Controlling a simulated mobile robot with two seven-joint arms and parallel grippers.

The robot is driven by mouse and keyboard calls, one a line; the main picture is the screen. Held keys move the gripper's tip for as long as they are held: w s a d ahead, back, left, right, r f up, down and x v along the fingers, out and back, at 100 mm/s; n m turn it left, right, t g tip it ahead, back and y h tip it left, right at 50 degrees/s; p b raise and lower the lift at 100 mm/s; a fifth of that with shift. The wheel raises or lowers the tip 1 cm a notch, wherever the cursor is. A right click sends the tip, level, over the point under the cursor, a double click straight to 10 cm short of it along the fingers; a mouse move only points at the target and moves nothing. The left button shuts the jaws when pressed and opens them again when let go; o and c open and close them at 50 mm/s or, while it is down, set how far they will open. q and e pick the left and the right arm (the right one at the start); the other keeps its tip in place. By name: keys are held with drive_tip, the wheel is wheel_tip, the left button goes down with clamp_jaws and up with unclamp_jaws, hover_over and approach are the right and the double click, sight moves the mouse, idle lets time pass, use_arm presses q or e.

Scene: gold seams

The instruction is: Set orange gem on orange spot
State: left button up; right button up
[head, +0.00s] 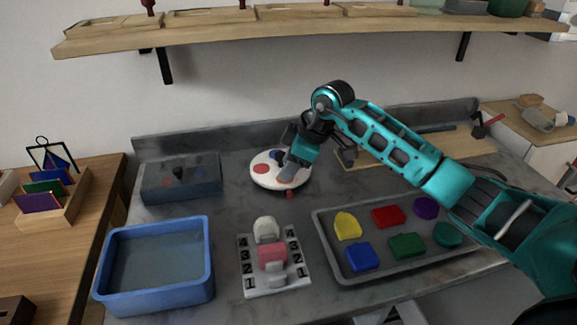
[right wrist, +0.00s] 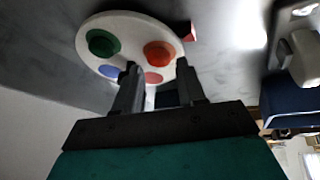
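A round white plate (head: 265,181) with coloured spots lies on the grey counter at the back middle; it also shows in the right wrist view (right wrist: 135,30). In that view an orange-red round piece (right wrist: 159,54) sits on the plate, seemingly a gem over an orange spot. A green piece (right wrist: 103,43), a blue spot (right wrist: 108,71) and a red spot (right wrist: 153,77) lie around it. My right gripper (right wrist: 160,85) is open, its fingers apart over the plate's near edge with nothing seen held. In the head view it covers the plate's right part. My left gripper is out of view.
A grey tray (head: 318,222) with several coloured shapes stands at the right front. A blue bin (head: 152,307) is at the left, beside a white numbered stand (head: 275,287). A grey box (head: 182,178) stands behind. A shelf (head: 220,34) overhangs the back.

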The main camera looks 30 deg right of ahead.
drive_tip(key=p+v, duration=0.1)
drive_tip(key=v, duration=1)
